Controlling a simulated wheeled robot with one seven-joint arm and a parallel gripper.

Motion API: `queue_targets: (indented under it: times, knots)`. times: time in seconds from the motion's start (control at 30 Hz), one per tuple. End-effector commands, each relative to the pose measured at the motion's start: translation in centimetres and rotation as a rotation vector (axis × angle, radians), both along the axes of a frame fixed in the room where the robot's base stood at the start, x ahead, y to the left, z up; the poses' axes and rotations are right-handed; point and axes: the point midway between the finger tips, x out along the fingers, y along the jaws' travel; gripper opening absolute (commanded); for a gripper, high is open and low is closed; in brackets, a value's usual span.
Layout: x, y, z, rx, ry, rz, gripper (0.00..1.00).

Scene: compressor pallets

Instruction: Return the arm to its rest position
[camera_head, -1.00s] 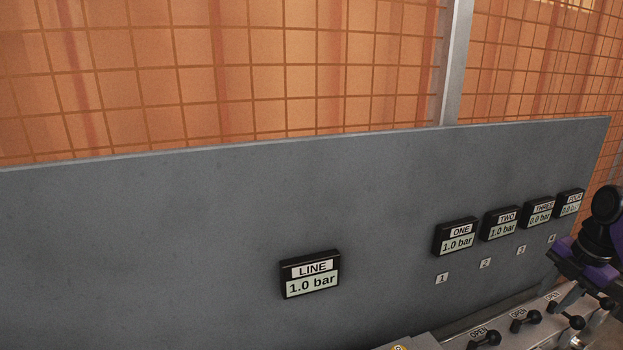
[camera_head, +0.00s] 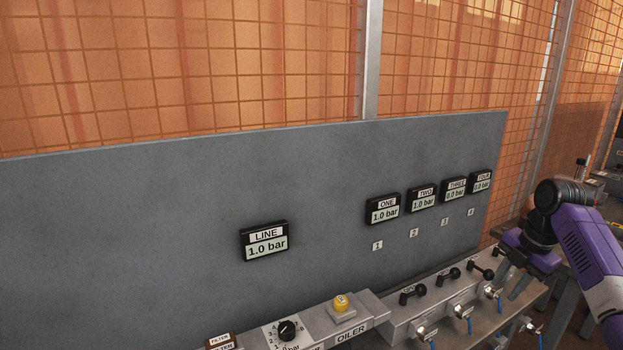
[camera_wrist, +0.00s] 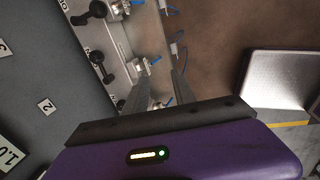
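My gripper (camera_head: 512,288) is at the right of the head view, at the end of my purple arm, above the right end of the valve block (camera_head: 398,311). It is pointing down. In the wrist view its two grey fingers (camera_wrist: 157,88) stand apart with nothing held between them. A valve fitting shows beyond the gap, and I cannot tell how far below it is. Black levers (camera_head: 413,294) line the block.
The grey panel (camera_head: 130,240) stands behind, with a LINE display (camera_head: 264,241) reading 1.0 bar. Displays ONE (camera_head: 383,209) and TWO (camera_head: 422,198) read 1.0 bar. An oiler (camera_head: 341,303) and a black knob (camera_head: 286,330) sit left of the levers. Wire mesh fencing (camera_head: 230,60) rises behind.

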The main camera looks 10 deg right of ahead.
Motion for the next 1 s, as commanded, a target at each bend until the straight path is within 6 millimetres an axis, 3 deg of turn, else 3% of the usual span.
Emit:
queue_targets:
  times: [0.27,0.5,0.63,0.83,1.0]
  knots:
    - [2.2,-1.0,0.7,-0.010,-0.088,-0.165,0.32]
    - [6.0,-2.6,4.2,-0.033,-0.294,-0.366,0.32]
    - [8.1,-2.8,5.3,-0.007,-0.436,-0.492,0.32]
    - [11.2,0.0,4.8,0.125,-0.679,-0.688,0.32]
    - [12.2,4.6,3.1,0.315,-0.867,-0.844,0.32]
